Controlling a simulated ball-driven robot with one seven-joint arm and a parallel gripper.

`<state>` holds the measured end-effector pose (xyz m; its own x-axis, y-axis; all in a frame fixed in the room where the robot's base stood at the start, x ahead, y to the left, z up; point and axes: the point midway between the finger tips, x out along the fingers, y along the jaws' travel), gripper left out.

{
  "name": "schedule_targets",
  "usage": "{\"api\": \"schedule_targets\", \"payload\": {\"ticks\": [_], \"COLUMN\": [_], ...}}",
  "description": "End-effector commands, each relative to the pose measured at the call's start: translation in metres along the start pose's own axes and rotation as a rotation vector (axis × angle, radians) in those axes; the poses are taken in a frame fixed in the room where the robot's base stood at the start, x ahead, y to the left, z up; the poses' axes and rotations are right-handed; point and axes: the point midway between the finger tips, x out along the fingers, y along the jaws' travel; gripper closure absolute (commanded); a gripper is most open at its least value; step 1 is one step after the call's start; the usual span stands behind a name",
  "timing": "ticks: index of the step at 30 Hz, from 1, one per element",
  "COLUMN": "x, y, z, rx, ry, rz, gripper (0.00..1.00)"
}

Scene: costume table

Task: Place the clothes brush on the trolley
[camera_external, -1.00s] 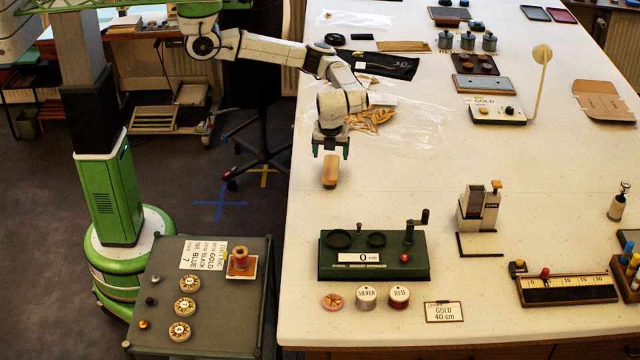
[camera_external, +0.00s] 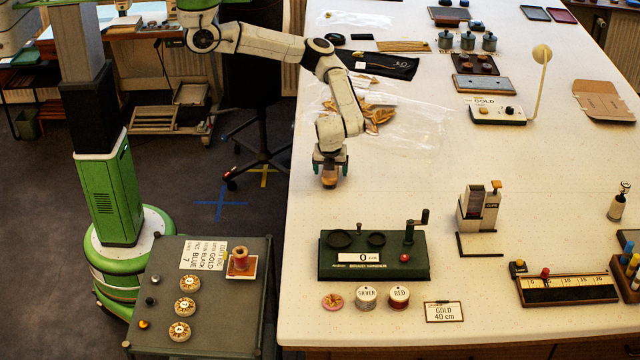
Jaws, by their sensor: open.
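The clothes brush (camera_external: 329,180), a small tan wooden block, lies on the white table near its left edge. My gripper (camera_external: 330,172) is open and lowered over the brush, with a finger on either side of it. The gripper hides the brush's far part, and I cannot tell whether the fingers touch it. The trolley (camera_external: 210,335) is the dark grey one at the lower left, beside the table. It bears a paper sign, a red spool on a small card, several round wooden discs and small knobs.
A green braid winder (camera_external: 373,255) stands on the table nearer the camera, with silver (camera_external: 366,297) and red (camera_external: 399,296) spools before it. A clear plastic sheet (camera_external: 410,125) lies behind the gripper. The trolley's middle and right front have free room.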

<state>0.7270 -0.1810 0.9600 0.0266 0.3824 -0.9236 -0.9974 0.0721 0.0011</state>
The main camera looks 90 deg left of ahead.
Motion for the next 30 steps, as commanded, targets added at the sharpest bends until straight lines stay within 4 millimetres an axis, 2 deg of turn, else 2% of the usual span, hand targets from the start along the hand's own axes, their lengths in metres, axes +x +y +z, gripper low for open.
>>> {"api": "schedule_targets", "payload": {"ticks": [9, 27, 30], "x": [0.0069, 0.0063, 0.0062], "y": [-0.0001, -0.0002, -0.0003], "z": [-0.0002, 0.0000, 0.0000], "rx": [0.000, 0.000, 0.000], "ry": [0.001, 0.000, 0.001], "rz": [-0.001, -0.001, -0.001], "gripper": [0.19, 0.77, 0.83]}}
